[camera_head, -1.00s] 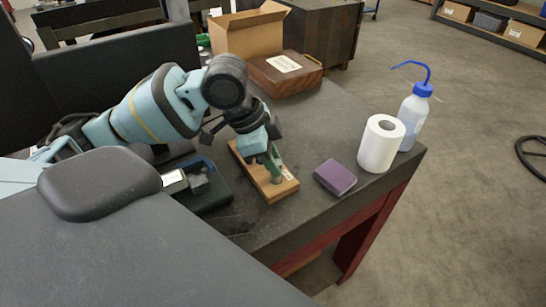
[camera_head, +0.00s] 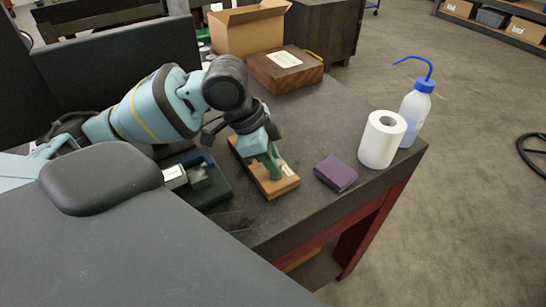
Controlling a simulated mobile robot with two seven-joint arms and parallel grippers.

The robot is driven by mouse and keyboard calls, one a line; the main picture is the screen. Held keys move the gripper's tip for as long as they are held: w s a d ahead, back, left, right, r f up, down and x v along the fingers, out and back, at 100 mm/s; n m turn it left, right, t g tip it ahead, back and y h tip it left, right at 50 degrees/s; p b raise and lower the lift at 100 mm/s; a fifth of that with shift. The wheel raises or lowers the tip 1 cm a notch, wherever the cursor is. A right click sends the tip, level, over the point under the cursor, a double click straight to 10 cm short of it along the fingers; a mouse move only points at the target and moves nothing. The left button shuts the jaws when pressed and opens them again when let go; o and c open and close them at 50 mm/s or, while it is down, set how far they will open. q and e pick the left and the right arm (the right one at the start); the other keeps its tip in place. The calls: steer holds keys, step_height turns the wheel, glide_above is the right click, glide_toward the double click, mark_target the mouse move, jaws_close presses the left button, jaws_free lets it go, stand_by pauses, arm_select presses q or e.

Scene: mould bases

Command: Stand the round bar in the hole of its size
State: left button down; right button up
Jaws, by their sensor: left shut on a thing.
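The green round bar (camera_head: 274,171) is upright, or nearly so, over the front part of the wooden mould base (camera_head: 285,184). My left gripper (camera_head: 269,150) is above the base, shut on the upper part of the bar. The bar's lower end meets or almost meets the wood. I cannot tell whether it is inside a hole, as the holes are too small or hidden behind the bar and gripper. A small white label sits on the base's right end. My right gripper is not in view.
A dark tray (camera_head: 215,194) with small blocks lies left of the base. A purple block (camera_head: 336,173), a paper roll (camera_head: 382,139) and a wash bottle (camera_head: 414,112) stand to the right, near the table edge. A wooden box (camera_head: 286,70) and an open carton (camera_head: 247,32) are behind.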

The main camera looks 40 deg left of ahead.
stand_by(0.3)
arm_select(q)
steer(key=c, duration=1.2)
jaws_free()
steer(key=shift+o, duration=0.2)
steer(key=shift+f, duration=0.1)
steer(key=p+v, duration=0.1)
steer(key=v, duration=0.7)
steer(key=shift+d+f, duration=0.1)
